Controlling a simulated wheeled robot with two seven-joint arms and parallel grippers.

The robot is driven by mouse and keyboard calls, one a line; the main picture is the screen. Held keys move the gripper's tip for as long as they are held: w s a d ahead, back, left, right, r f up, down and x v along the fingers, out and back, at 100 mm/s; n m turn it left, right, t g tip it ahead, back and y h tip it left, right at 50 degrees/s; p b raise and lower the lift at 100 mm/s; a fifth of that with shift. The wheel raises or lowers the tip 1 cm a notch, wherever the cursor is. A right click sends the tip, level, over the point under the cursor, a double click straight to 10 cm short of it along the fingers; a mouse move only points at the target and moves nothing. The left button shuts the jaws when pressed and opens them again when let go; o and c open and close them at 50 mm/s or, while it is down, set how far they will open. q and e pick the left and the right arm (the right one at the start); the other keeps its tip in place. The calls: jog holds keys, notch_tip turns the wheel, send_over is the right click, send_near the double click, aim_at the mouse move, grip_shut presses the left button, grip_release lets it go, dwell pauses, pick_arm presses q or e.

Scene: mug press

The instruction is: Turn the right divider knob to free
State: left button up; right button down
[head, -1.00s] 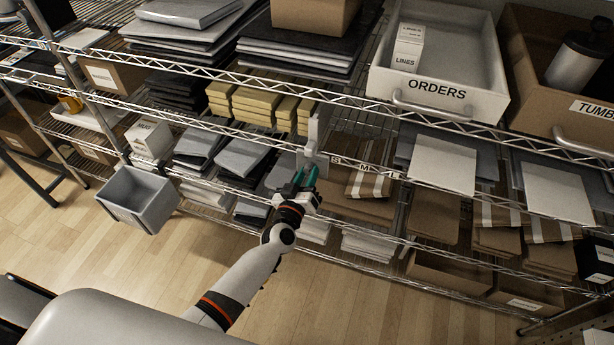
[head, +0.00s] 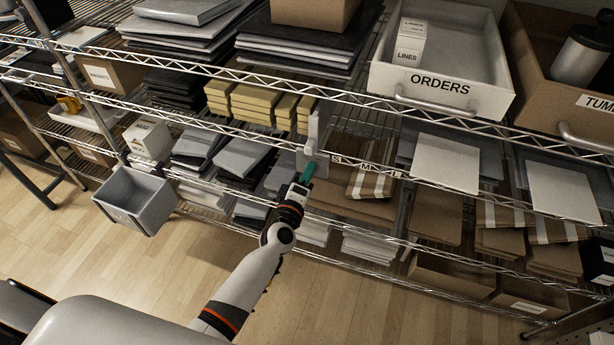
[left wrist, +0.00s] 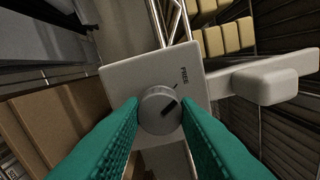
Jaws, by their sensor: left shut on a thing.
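The divider knob (left wrist: 160,111) is a round grey dial on the front plate of the pale divider (left wrist: 117,82). The word FREE and a short tick mark are printed on the plate beyond it. The knob's dark pointer slants up and right, roughly toward the tick; exact alignment is unclear. My left gripper (left wrist: 160,118) has its green fingers shut on opposite sides of the knob. In the head view, the left gripper (head: 307,171) is at the divider (head: 314,137) on the shelf edge, hiding the knob. My right gripper is not in view.
Brown flat cartons (left wrist: 62,119) lie left of the divider in the wrist view. Yellow boxes (head: 255,103) stand behind it in the head view. A white ORDERS tray (head: 440,104) sits on the shelf above. A grey bin (head: 137,199) hangs at left.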

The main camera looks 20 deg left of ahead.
pick_arm(q)
jog(key=shift+n, duration=0.5)
jog(key=o, duration=1)
jog(key=shift+c, duration=0.2)
jog(key=s, duration=1.2)
jog(key=shift+a+b, duration=0.25)
jog(key=shift+b, duration=0.05)
